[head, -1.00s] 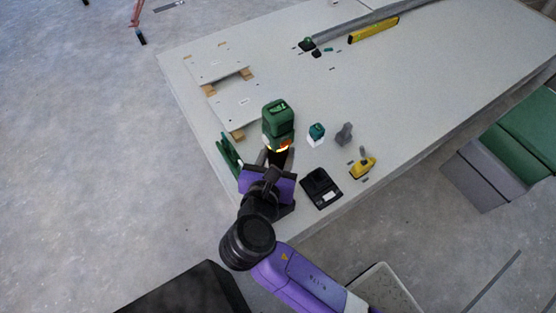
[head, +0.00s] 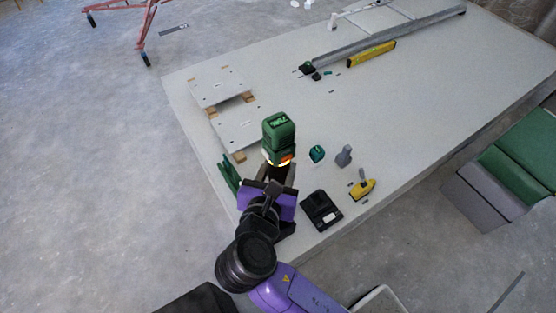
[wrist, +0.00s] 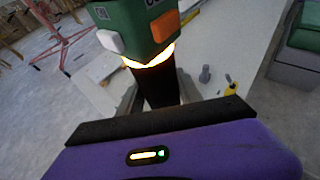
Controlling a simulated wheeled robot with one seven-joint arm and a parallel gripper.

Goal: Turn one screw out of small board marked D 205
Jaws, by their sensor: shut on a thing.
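My gripper (head: 270,183) is shut on a green and black power screwdriver (head: 279,134) and holds it by its dark grip above the near left end of the table. In the wrist view the tool's green body (wrist: 143,28) has an orange and a white button and a glowing yellow band. Two pale boards lie on wooden blocks on the left of the table: one farther (head: 215,86) and one nearer (head: 238,120). Small dark marks show on both. I cannot read which one is D 205, and the screws are too small to make out. The tool hides part of the nearer board's surroundings.
A black charger-like block (head: 321,210), a yellow tool (head: 362,190), a grey piece (head: 344,156) and a small teal item (head: 317,153) stand right of the gripper. A green rack (head: 229,178) is at the left edge. A yellow level (head: 371,54) lies at the back.

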